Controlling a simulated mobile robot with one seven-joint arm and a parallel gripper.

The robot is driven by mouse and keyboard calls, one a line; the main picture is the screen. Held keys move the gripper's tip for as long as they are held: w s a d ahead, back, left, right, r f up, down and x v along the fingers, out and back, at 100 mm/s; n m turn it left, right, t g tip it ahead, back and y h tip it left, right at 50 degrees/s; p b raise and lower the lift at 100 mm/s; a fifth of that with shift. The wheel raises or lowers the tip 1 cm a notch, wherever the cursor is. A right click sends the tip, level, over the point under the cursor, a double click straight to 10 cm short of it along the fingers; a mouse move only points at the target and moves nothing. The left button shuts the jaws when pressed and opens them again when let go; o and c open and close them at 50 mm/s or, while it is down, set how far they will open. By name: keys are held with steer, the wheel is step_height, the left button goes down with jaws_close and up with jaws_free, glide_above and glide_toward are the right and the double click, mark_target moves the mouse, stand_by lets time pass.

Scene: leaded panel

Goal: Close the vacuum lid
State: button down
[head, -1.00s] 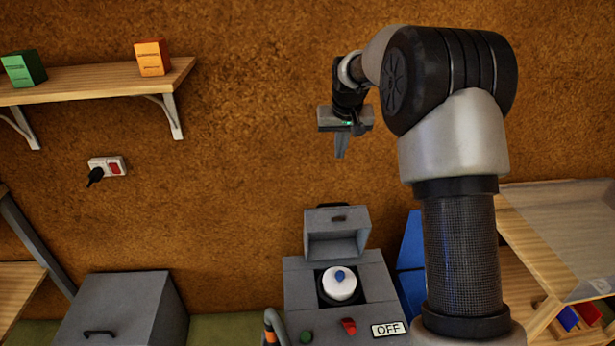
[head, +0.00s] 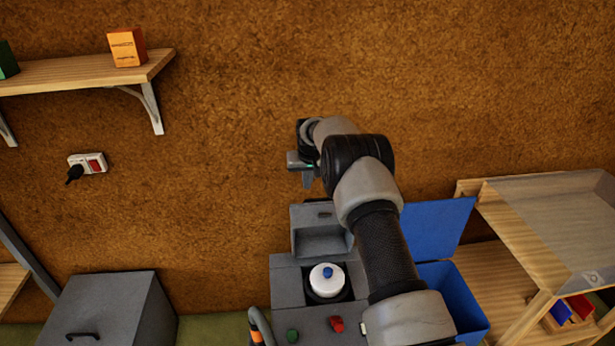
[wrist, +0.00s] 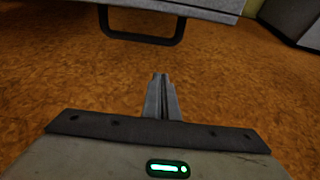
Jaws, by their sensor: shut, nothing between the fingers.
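The vacuum machine (head: 288,287) is a grey box low in the head view. Its lid (head: 318,217) stands open, tilted up at the back, with a small dark handle on top. In the open well sits a round white piece with a blue knob (head: 327,278). My gripper (head: 307,184) is above and slightly left of the raised lid, fingers pointing down, shut and empty. In the wrist view the closed fingers (wrist: 160,78) point toward a dark bar handle (wrist: 140,38) on a grey edge, with a gap between. Whether this is the lid's handle is unclear.
A green button (head: 292,336) and red switch (head: 337,324) are on the machine's front. A blue open bin (head: 455,290) and wooden shelf unit (head: 500,205) stand right; a grey box (head: 118,300) stands left. The brown wall behind is bare around my gripper.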

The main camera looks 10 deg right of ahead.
steer(key=shift+s+f, duration=0.35)
steer(key=shift+s, duration=0.6)
steer(key=shift+s+f, duration=0.3)
steer(key=shift+s, duration=0.6)
